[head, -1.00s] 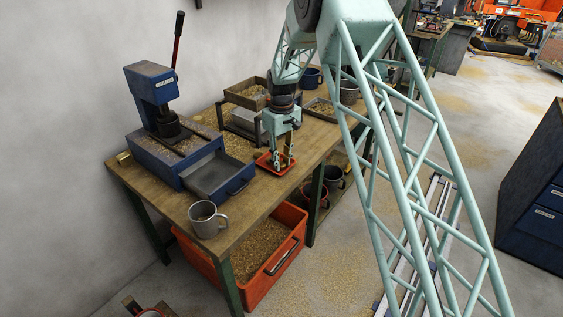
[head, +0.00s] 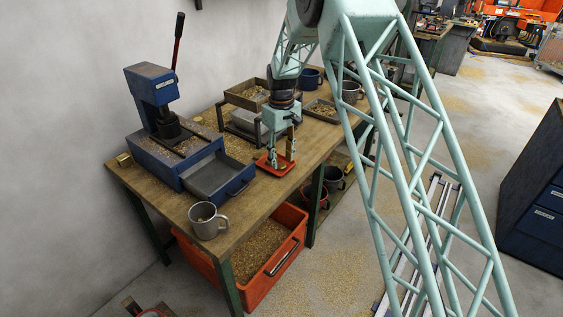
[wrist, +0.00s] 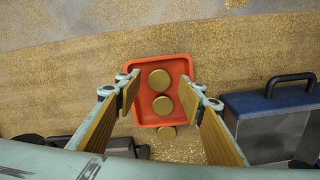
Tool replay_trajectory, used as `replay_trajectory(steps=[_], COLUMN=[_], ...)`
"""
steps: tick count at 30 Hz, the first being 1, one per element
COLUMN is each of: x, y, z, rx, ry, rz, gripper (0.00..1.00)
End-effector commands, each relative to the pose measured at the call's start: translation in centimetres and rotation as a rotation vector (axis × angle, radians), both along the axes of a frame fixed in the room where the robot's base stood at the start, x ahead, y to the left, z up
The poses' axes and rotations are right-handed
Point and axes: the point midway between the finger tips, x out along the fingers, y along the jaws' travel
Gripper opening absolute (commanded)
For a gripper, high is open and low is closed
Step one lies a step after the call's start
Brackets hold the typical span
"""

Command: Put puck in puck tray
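The puck tray (head: 282,169) is a shallow orange-red tray near the front edge of the bench. In the wrist view the tray (wrist: 176,62) holds two round brass pucks, one in the middle (wrist: 160,79) and one just below it (wrist: 162,104). My gripper (head: 281,157) points down over the tray. Its fingers (wrist: 160,88) are spread wide on either side of the two pucks, with nothing held between them.
A blue press (head: 160,110) with an open drawer (head: 220,172) stands left of the tray. A grey mug (head: 207,221) stands at the bench's near corner. A brass piece (head: 124,159) lies at the left edge. Wooden trays (head: 247,92) of shavings stand behind.

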Motion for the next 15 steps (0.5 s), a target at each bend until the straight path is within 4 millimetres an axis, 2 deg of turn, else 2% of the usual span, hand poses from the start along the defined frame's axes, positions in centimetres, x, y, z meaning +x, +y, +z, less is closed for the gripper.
replay_trajectory(steps=[15], x=[0.1], y=[0.0], z=[7.5], rx=[0.001], ry=[-0.002], rz=[0.0], gripper=[0.36])
